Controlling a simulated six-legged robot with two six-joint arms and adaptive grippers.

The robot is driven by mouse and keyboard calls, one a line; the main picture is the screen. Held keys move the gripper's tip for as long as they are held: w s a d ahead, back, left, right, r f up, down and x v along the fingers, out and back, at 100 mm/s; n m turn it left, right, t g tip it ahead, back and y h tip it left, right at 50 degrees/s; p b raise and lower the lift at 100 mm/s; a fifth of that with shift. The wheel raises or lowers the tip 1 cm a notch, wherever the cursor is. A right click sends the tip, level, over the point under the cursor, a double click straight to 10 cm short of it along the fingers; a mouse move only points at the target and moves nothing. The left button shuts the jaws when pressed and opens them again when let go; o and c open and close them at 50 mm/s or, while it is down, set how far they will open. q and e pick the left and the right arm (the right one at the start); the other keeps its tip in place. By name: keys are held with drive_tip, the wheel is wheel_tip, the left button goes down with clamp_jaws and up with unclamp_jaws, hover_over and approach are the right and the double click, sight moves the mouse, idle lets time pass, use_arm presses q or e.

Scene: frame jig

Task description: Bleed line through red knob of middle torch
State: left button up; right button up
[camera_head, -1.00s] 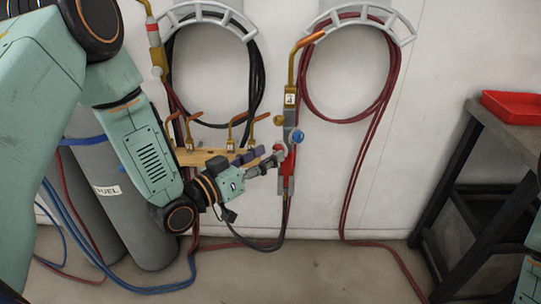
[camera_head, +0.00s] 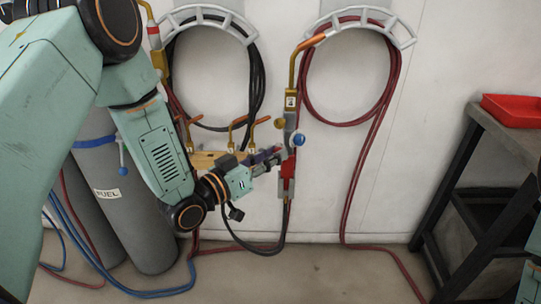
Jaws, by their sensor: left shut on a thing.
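My left gripper (camera_head: 276,156) is at the torch's left side, just above the red handle. It is shut on a small red part, seemingly the red knob, mostly hidden by the fingers. My right gripper is out of view.
Another torch (camera_head: 154,40) hangs at upper left. Grey cylinders (camera_head: 128,210) stand left. A dark bench (camera_head: 505,135) with a red tray (camera_head: 513,109) stands right. Hoses (camera_head: 378,247) cross the floor.

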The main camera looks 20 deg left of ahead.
use_arm(q)
clamp_jaws()
drive_tip(key=m+p, duration=0.2)
drive_tip(key=m, duration=0.8)
drive_tip(key=m+p, duration=0.2)
drive_tip(key=m, duration=0.8)
drive_tip(key=shift+d+f+m, duration=0.15)
drive_tip(key=shift+m, duration=0.15)
idle(0.4)
